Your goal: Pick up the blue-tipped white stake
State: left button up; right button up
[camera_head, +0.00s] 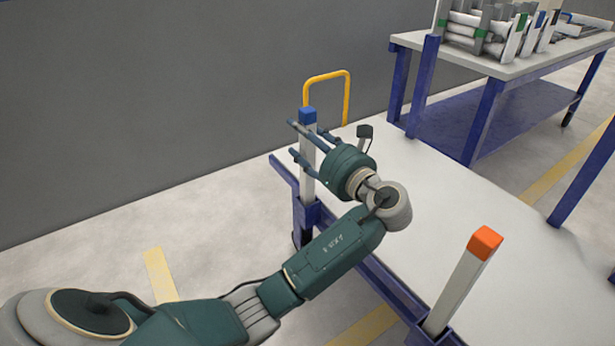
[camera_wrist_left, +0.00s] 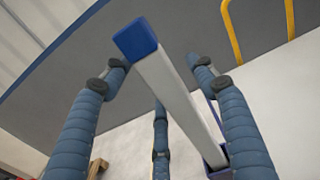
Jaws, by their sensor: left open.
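The blue-tipped white stake (camera_head: 308,160) stands upright in a blue holder at the left corner of the white cart. My left gripper (camera_head: 304,142) is at the upper part of the stake, with its fingers reaching around it. In the left wrist view the stake (camera_wrist_left: 172,92) runs between the open fingers (camera_wrist_left: 155,75), its blue tip (camera_wrist_left: 136,37) near the top. The fingers look apart from the stake, though close on both sides. My right gripper is not in view.
An orange-tipped white stake (camera_head: 465,280) stands at the cart's near corner. The white cart top (camera_head: 455,210) is bare. A yellow handle (camera_head: 347,95) rises behind the blue-tipped stake. A blue-legged table (camera_head: 500,68) at the back right holds pipes and more stakes.

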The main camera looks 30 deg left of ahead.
pick_arm(q)
grip_shut()
jog(key=shift+r, duration=0.1)
